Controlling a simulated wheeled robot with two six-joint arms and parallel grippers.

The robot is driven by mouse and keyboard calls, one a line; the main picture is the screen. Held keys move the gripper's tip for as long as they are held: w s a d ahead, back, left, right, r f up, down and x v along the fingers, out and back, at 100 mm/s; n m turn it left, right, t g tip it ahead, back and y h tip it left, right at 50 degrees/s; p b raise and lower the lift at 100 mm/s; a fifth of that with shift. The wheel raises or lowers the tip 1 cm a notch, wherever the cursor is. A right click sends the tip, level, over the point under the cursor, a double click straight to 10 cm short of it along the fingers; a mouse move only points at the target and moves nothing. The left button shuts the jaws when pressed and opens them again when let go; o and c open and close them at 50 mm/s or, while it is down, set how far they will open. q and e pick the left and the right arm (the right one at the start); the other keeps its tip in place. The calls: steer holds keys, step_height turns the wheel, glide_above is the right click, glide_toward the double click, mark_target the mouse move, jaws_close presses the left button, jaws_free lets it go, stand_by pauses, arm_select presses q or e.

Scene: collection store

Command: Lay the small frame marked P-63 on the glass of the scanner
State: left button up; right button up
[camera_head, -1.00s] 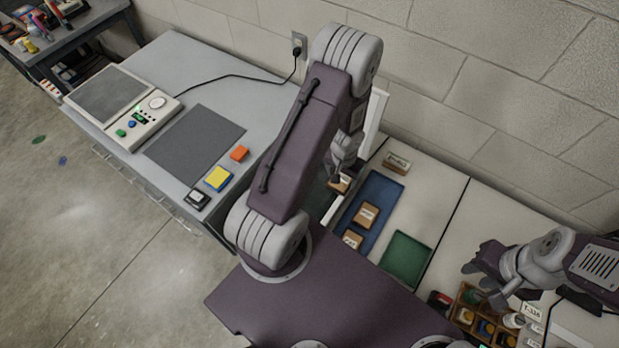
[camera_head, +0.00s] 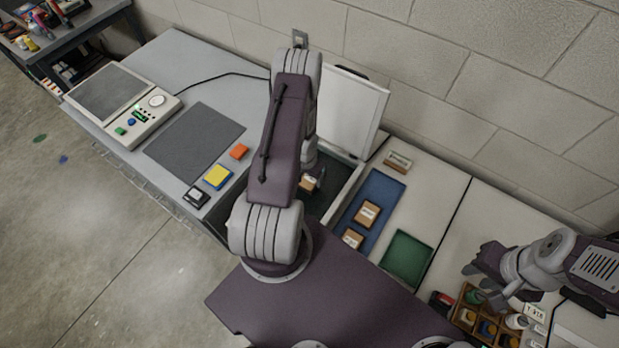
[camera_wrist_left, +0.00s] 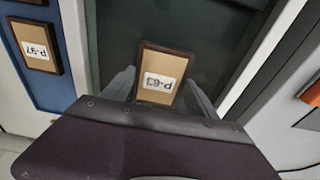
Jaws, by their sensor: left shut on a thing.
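The small frame P-63 (camera_wrist_left: 159,78) has a dark brown rim and a tan face with a white label, upside down in the left wrist view. My left gripper (camera_head: 312,182) is shut on it, one finger on each side. The frame (camera_head: 308,185) is partly hidden by my arm in the head view. It is over the dark glass (camera_wrist_left: 112,45) of the scanner (camera_head: 350,190); I cannot tell whether it touches. The scanner's white lid (camera_head: 352,112) stands open at the back. My right gripper (camera_head: 484,272) appears open and empty, far right.
A blue mat (camera_head: 383,188) beside the scanner holds other small frames, one marked P-97 (camera_wrist_left: 37,47). A green tray (camera_head: 407,252) and a bottle box (camera_head: 484,318) are further right. Left are a grey mat (camera_head: 195,140), coloured blocks and a control device (camera_head: 130,105).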

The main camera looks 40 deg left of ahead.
arm_select(q)
steer(key=shift+a+f, duration=0.1)
steer(key=shift+f, duration=0.25)
steer(key=shift+f, duration=0.2)
steer(key=o, duration=1.4)
steer(key=shift+r, duration=0.1)
steer(key=shift+r, duration=0.1)
